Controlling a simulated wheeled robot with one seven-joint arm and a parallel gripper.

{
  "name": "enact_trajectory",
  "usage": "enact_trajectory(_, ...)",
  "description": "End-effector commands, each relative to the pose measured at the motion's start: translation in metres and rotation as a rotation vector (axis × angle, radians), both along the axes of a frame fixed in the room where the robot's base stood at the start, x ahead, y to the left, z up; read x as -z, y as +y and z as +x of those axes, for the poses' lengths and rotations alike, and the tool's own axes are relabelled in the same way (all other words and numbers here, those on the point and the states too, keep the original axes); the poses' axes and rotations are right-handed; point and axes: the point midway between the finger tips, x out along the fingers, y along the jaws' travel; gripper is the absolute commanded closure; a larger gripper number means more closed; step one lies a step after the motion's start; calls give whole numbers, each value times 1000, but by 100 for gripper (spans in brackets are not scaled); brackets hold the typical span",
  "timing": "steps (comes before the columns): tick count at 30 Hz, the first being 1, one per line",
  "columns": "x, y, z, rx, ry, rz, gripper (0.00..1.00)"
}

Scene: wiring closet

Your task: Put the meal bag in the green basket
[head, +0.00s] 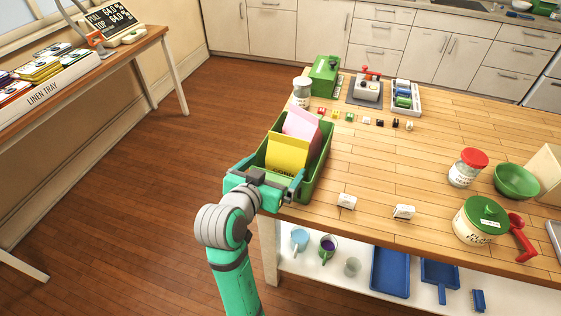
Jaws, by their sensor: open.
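The green basket (323,165) stands at the left edge of the wooden table. A yellow bag (287,152) with dark, partly hidden lettering stands in it, its lower part behind the basket's near end. A pink bag (302,124) stands tilted behind the yellow one, also inside the basket. I cannot read which of them is labelled as meal. My gripper (268,170) is at the near end of the basket with its teal fingers spread apart, one on each side in the picture. Nothing shows held between them; contact with the basket cannot be told.
A grey can (301,92), a green box (325,75) and small coloured blocks lie beyond the basket. Two white clips (347,202) (404,211), a red-lidded jar (467,168), a green bowl (516,181) and a green-lidded tub (481,219) are to the right. The middle tabletop is clear.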

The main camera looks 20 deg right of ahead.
Motion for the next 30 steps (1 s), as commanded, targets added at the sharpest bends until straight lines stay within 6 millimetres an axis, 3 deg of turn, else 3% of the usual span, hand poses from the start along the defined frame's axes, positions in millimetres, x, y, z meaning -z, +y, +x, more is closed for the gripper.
enact_trajectory(8,-5,8,-11,0,1,0,0)
enact_trajectory(13,7,9,-12,-25,11,-24,0)
enact_trajectory(23,71,24,-28,-189,38,-138,0)
enact_trajectory(30,122,43,-56,-330,49,-194,0)
